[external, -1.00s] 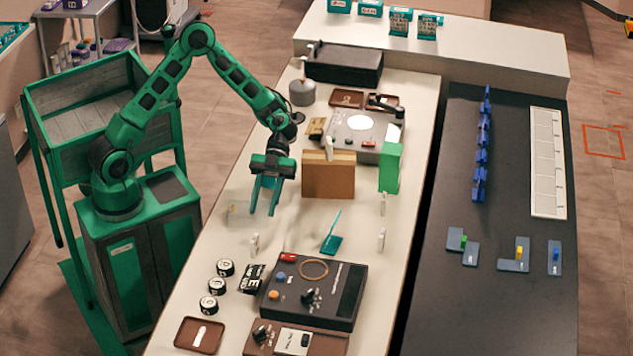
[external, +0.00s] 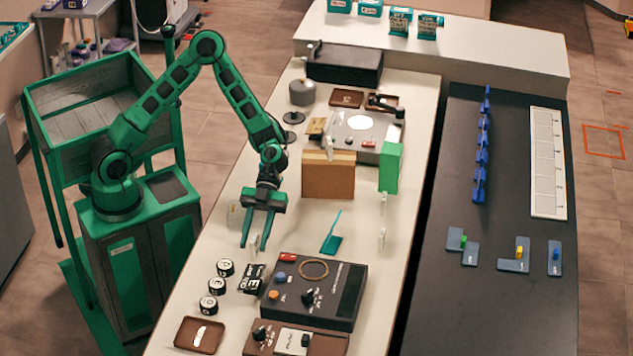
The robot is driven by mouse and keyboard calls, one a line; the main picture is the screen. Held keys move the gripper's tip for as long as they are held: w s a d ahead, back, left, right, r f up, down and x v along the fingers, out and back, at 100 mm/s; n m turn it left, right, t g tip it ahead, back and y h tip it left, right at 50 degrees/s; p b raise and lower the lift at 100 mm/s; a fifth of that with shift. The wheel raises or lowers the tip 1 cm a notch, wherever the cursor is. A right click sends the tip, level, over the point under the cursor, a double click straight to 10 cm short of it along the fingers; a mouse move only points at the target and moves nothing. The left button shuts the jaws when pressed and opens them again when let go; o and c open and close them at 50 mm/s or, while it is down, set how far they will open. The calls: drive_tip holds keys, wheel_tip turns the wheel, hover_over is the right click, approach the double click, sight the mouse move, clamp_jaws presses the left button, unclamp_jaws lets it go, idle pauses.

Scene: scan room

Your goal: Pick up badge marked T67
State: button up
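Small white upright tags stand on the white bench, and their markings are too small to read, so I cannot tell which is T67. One tag (external: 254,243) is at my gripper, and two more, an upper tag (external: 384,203) and a lower tag (external: 382,239), stand on the right side of the bench. Another tag (external: 330,150) shows by the brown box. My gripper (external: 256,246) points down with its two fingers apart, and the near tag shows between the fingertips. I cannot tell whether they touch it.
A black control box (external: 345,295) and several round black-and-white pieces (external: 217,285) lie in front of my gripper. A teal stand (external: 331,243) is to its right. A brown box (external: 328,180) and a green block (external: 390,168) stand behind. A clear holder (external: 234,214) is at left.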

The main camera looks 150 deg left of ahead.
clamp_jaws()
idle(0.3)
